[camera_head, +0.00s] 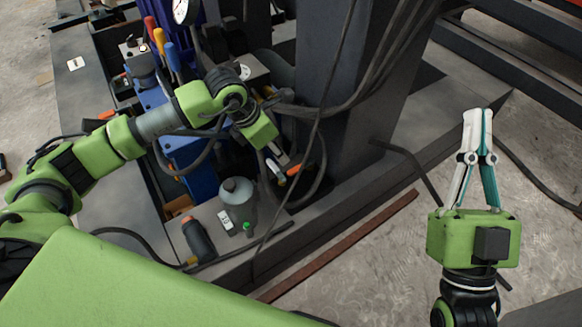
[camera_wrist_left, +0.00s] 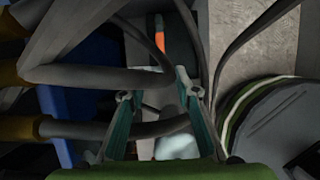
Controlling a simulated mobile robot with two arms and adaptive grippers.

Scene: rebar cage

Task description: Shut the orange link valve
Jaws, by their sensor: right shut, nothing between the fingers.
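An orange lever handle (camera_head: 160,41) stands upright at the upper left, between a red handle (camera_head: 150,28) and a blue handle (camera_head: 172,56), on a blue body. Another small orange part (camera_head: 293,170) shows below my left wrist. An orange strip (camera_wrist_left: 159,38) is beyond the fingers in the left wrist view. I cannot tell which one is the link valve. My right gripper (camera_head: 478,112) is shut and empty, pointing up, far from the handles.
Dark hoses (camera_head: 318,105) hang around my left wrist and past the steel column (camera_head: 350,95). A grey bottle (camera_head: 238,192) and a dark cylindrical tool (camera_head: 198,240) are on the base plate below. A round gauge (camera_head: 183,10) is at the top.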

